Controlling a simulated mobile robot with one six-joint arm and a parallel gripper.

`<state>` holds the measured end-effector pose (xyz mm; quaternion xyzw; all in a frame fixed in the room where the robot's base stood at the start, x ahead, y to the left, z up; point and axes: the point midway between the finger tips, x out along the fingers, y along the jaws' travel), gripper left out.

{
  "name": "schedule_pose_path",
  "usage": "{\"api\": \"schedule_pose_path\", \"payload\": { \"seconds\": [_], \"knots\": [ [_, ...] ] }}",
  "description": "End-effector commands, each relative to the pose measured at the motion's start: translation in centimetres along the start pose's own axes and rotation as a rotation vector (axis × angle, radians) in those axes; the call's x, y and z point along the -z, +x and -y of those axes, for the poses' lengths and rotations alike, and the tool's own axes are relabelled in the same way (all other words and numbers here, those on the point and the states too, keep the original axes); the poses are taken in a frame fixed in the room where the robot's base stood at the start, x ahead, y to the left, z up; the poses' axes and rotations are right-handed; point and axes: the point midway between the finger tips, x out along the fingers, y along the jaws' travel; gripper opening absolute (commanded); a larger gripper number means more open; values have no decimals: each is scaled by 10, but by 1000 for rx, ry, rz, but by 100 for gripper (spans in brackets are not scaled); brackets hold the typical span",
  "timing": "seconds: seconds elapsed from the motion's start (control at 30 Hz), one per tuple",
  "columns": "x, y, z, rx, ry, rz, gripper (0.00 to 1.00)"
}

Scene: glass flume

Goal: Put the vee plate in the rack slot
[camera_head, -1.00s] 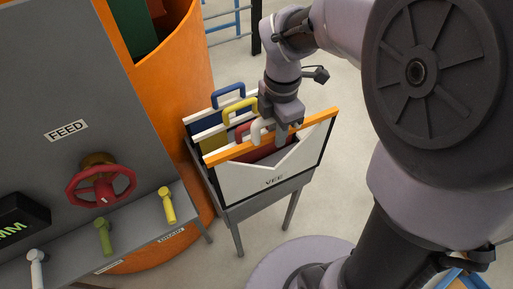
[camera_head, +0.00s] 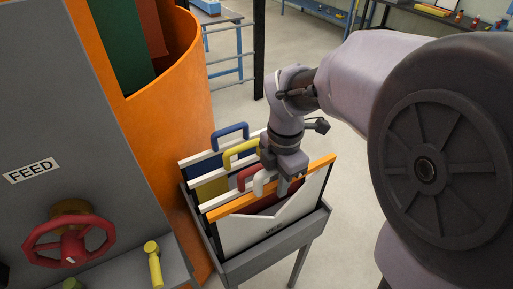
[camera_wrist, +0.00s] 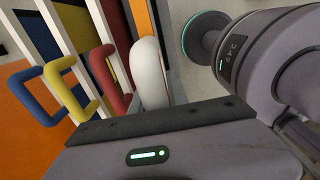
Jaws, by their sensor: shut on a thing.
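The vee plate (camera_head: 238,234) is a white panel with a V notch, a dark "VEE" label, an orange top bar and a white handle (camera_head: 262,184). It stands upright at the front of a grey rack (camera_head: 262,267), its lower edge hidden behind the rack's rim. My gripper (camera_head: 287,182) is at the top bar, shut on the white handle. The wrist view shows this handle (camera_wrist: 149,72) right by the jaws; the fingertips are hidden there. I cannot tell whether the plate rests on the rack's floor.
Plates with red (camera_head: 250,176), yellow (camera_head: 238,150) and blue (camera_head: 229,134) handles stand close behind the vee plate. A curved orange wall (camera_head: 165,135) and a grey panel with a red handwheel (camera_head: 70,245) are at left.

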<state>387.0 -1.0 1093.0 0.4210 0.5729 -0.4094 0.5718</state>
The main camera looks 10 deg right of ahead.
Motion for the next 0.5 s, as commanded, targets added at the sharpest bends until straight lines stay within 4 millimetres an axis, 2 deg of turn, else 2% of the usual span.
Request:
{"api": "schedule_pose_path", "payload": {
  "seconds": [0.03, 0.27, 0.5],
  "knots": [
    [0, 15, 0, -1, -1, 1, 0],
    [-1, 41, 0, -1, 0, 1, 0],
    [-1, 85, 1, -1, 0, 1, 0]
  ]
}}
